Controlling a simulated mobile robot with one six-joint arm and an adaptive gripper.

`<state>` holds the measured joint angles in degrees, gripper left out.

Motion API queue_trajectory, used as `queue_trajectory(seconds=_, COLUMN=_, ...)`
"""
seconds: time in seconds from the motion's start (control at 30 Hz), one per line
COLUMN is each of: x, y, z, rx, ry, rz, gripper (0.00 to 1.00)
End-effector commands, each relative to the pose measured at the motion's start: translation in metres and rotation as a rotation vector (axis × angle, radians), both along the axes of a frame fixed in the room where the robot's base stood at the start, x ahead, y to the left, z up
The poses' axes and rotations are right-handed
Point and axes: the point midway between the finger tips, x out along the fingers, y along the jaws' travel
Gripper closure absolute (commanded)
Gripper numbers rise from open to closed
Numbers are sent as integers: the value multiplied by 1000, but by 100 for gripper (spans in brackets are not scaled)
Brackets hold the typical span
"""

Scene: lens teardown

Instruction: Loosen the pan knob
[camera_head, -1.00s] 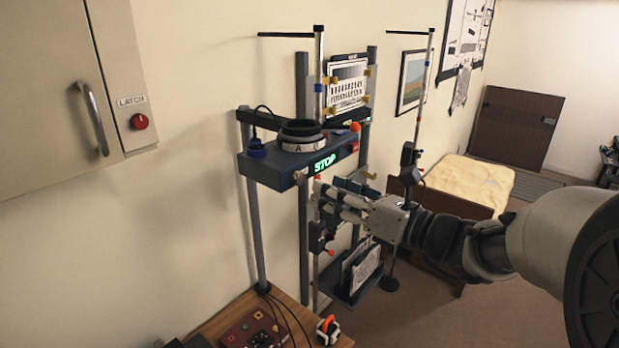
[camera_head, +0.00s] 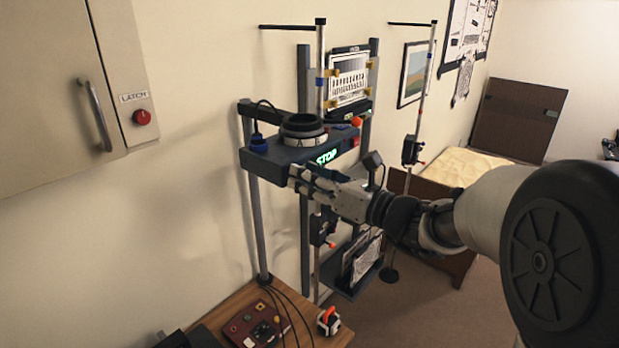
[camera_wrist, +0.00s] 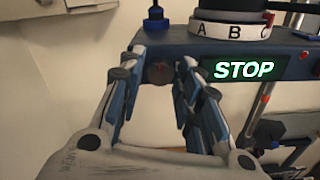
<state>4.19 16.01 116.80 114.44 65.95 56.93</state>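A dark grey box (camera_head: 268,162) on upright posts carries a black and white ring lettered A, B, C (camera_head: 302,136) and a green lit STOP display (camera_head: 326,157); the display also shows in the wrist view (camera_wrist: 243,69). A dark, round knob-like part (camera_wrist: 160,73) sits on the box's front face, left of the display; no label shows, so I cannot tell if it is the pan knob. My gripper (camera_head: 296,178) is at the box's lower front. Its fingers (camera_wrist: 160,80) are spread on either side of the round part, apparently not closed on it.
A blue knob (camera_head: 258,143) stands on the box's left end and an orange knob (camera_head: 357,122) near its right. Poles with small clamps (camera_head: 410,150) stand right. A wooden table (camera_head: 240,300) below holds a red panel (camera_head: 250,322). A cabinet (camera_head: 50,90) is at left.

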Motion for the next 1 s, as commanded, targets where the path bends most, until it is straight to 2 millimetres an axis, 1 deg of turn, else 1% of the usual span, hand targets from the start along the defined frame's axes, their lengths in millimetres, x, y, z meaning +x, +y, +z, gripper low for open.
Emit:
queue_trajectory(seconds=0.03, x=0, y=0, z=0, rx=0, ry=0, rz=0, gripper=74)
queue_trajectory(seconds=0.4, x=0, y=0, z=0, rx=0, ry=0, rz=0, gripper=99)
queue_trajectory(seconds=0.43, x=0, y=0, z=0, rx=0, ry=0, rz=0, gripper=100)
queue_trajectory(seconds=0.73, x=0, y=0, z=-2, rx=-26, ry=-35, rz=1, gripper=100)
queue_trajectory(seconds=1.0, x=0, y=0, z=-5, rx=-130, ry=-171, rz=0, gripper=100)
